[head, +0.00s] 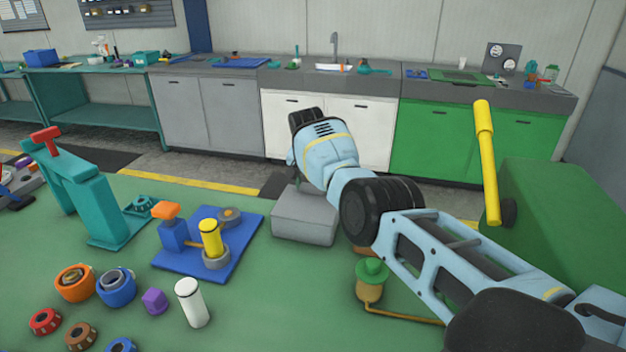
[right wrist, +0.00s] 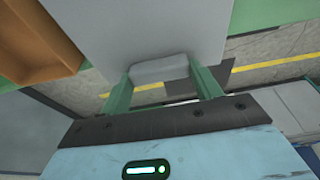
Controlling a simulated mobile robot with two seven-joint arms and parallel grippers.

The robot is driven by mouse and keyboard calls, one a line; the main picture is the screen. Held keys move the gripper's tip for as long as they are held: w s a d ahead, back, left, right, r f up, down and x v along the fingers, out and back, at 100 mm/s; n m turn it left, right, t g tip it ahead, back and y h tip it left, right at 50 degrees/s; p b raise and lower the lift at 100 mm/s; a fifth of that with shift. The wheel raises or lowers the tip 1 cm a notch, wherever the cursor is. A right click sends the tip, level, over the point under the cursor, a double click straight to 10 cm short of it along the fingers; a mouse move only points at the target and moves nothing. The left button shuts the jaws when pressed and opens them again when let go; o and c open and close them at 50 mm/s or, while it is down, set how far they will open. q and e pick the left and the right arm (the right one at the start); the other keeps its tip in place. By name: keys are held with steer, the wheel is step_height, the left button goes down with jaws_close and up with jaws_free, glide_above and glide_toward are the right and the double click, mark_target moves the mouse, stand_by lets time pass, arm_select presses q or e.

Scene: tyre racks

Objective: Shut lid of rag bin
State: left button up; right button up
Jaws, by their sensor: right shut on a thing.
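The rag bin appears to be the grey box (head: 304,226) on the green bench, at the centre of the head view. My right gripper (head: 299,180) is at its top, and the wrist hides part of the box. In the right wrist view, the green fingers of that gripper are shut on a light grey handle (right wrist: 160,68) at the edge of a flat grey panel (right wrist: 150,28), which looks like the lid. How far the lid stands open I cannot tell. My left gripper is not in view.
A blue board (head: 190,258) with a yellow cylinder (head: 210,238) lies left of the box. A small brown oil can with a green top (head: 371,280) stands in front, near my right arm. A yellow lever (head: 486,150) on a green machine (head: 555,210) rises at right.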

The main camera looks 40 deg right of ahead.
mark_target(311, 197)
steer(key=o, duration=1.1)
steer(key=shift+f, duration=0.15)
steer(key=shift+c, duration=0.2)
steer(key=o, duration=0.3)
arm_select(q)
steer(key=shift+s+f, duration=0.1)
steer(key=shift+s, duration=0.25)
arm_select(e)
steer(key=shift+o, duration=0.2)
steer(key=shift+r, duration=0.25)
steer(key=shift+a+r, duration=0.1)
steer(key=shift+r, duration=0.25)
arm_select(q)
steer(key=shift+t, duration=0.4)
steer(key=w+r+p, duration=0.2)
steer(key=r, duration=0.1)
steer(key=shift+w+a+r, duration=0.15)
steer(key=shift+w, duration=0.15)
arm_select(e)
steer(key=v, duration=0.7)
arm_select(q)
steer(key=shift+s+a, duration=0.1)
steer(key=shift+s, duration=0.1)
arm_select(e)
steer(key=shift+s+a+f, duration=0.1)
steer(key=shift+f, duration=0.15)
